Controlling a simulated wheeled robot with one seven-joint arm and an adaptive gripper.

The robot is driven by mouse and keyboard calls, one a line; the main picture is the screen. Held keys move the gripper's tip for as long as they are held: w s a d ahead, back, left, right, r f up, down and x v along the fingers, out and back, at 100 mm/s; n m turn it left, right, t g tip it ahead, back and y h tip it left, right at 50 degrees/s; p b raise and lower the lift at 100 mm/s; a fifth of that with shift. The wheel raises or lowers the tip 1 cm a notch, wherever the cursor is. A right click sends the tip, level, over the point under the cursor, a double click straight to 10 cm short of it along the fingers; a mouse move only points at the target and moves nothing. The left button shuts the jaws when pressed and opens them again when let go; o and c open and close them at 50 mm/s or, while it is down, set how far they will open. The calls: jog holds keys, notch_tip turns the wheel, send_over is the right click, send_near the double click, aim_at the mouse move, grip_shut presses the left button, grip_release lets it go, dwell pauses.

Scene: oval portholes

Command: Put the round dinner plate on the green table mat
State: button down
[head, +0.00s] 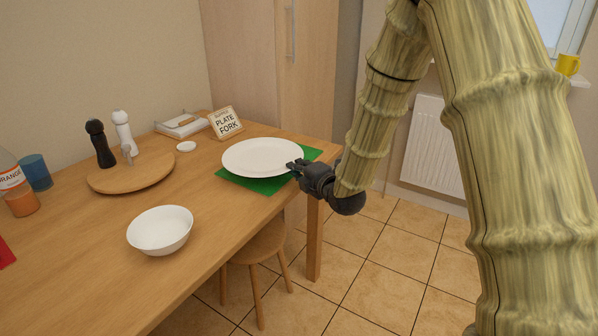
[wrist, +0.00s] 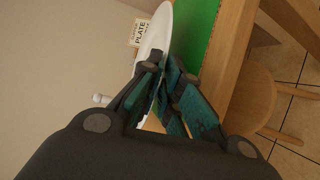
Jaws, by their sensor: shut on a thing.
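The round white dinner plate (head: 258,157) is over the green table mat (head: 246,183) at the table's far right end. My gripper (head: 294,166) is shut on the plate's right rim. In the wrist view the plate (wrist: 155,35) shows edge-on between the fingers (wrist: 165,85), with the green mat (wrist: 197,35) beside it. The mat sticks out at the plate's front and right. I cannot tell whether the plate touches the mat or is slightly above it.
A white bowl (head: 160,230) stands at the table's front. A round wooden board (head: 132,178) carries dark and white mills. A stool (head: 258,247) is under the table edge.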

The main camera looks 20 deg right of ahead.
jog(key=w, duration=0.1)
jog(key=w+d, duration=0.1)
jog(key=w, duration=0.1)
jog(key=w+d, duration=0.1)
jog(key=shift+w+f, duration=0.2)
jog(key=shift+w, duration=0.05)
jog(key=shift+f+b, duration=0.35)
jog(key=shift+f, duration=1.55)
jog(key=c, duration=1.9)
grip_release()
